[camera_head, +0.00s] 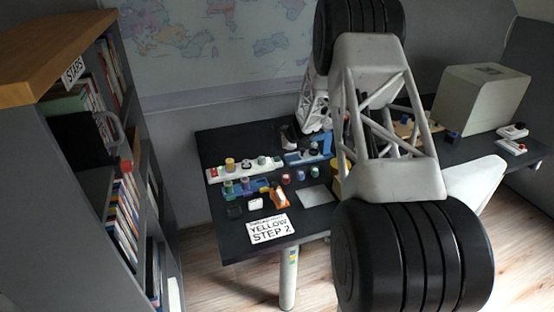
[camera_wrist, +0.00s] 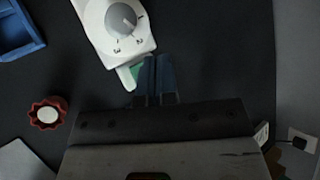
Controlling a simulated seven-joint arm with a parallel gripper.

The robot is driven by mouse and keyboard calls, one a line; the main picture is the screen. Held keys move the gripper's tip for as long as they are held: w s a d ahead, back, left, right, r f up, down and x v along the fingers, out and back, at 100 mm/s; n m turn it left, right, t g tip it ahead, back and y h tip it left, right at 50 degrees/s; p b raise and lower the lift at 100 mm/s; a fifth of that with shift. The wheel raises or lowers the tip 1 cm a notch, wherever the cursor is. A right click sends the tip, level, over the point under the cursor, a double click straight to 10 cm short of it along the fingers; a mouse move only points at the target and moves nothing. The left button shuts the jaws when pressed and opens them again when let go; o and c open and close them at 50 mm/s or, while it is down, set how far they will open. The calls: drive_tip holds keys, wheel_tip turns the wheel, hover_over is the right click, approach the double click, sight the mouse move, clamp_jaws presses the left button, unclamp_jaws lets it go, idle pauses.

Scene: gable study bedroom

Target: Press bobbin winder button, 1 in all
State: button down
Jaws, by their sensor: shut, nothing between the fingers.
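In the wrist view a white device (camera_wrist: 98,22) with a grey numbered dial (camera_wrist: 120,19) lies on the dark desk. At its lower end is a pale tab with a green patch (camera_wrist: 136,72), which may be the button; my fingers partly cover it. My gripper (camera_wrist: 158,62) is shut and empty, its dark fingertips over or beside this green patch. I cannot tell whether they touch it. No label naming the bobbin winder is readable. In the head view my arm hides much of the desk, and the gripper cannot be made out.
A red scalloped knob (camera_wrist: 47,113) and a blue tray (camera_wrist: 12,32) lie left of the device. In the head view, the dark desk (camera_head: 222,150) carries several small items and a "YELLOW STEP 2" sign (camera_head: 268,229). A bookshelf (camera_head: 60,90) stands left, a beige box (camera_head: 480,95) right.

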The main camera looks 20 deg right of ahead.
sight(277, 158)
drive_tip(key=shift+f, duration=1.7)
drive_tip(key=shift+f, duration=0.85)
idle(1.9)
drive_tip(key=shift+r, duration=0.9)
idle(0.3)
drive_tip(key=shift+r, duration=2.5)
